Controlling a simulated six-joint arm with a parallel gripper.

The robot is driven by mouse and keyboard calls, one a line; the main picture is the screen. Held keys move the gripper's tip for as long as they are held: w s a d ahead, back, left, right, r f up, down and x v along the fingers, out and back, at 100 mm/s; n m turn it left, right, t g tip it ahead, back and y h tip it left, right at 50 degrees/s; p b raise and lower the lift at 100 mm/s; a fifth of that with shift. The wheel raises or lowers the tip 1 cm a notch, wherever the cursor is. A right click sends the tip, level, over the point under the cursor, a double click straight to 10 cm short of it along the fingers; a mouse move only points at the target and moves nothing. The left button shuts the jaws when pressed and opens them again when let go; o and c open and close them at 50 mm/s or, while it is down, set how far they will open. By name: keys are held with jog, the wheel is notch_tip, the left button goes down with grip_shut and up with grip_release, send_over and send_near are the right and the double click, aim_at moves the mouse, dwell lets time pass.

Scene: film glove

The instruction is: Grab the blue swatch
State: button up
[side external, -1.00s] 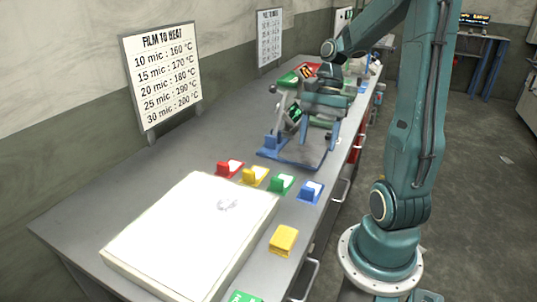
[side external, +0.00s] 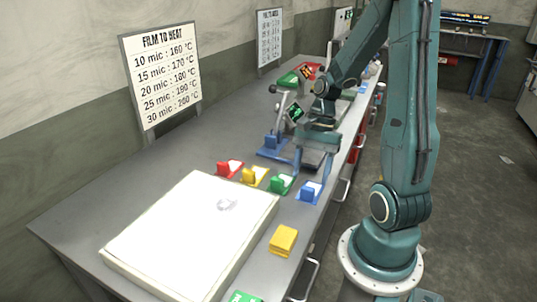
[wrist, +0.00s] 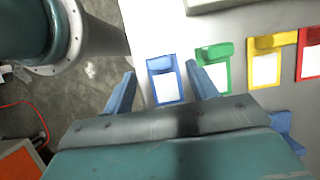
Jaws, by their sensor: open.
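The blue swatch (side external: 311,191) lies on the grey bench near its right edge, at the right end of a row of coloured swatches. It is a blue frame with a white middle. It also shows in the wrist view (wrist: 165,82), between my two fingers. My gripper (wrist: 161,75) is open and empty, one finger on each side of the blue swatch in that picture. In the side view my gripper (side external: 312,167) is just behind the blue swatch; its height above the bench is hard to tell.
Green (side external: 281,184), yellow (side external: 255,178) and red (side external: 229,168) swatches lie left of the blue one, the green close to one finger. A white panel (side external: 185,235) and a yellow block (side external: 283,240) are nearer the camera. A blue lever device (side external: 273,148) stands behind.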

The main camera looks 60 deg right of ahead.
aim_at(308, 188)
jog(key=shift+f, duration=0.1)
jog(key=shift+x, duration=2.5)
jog(key=shift+a, duration=0.15)
jog(key=shift+c, duration=0.5)
jog(key=c, duration=1)
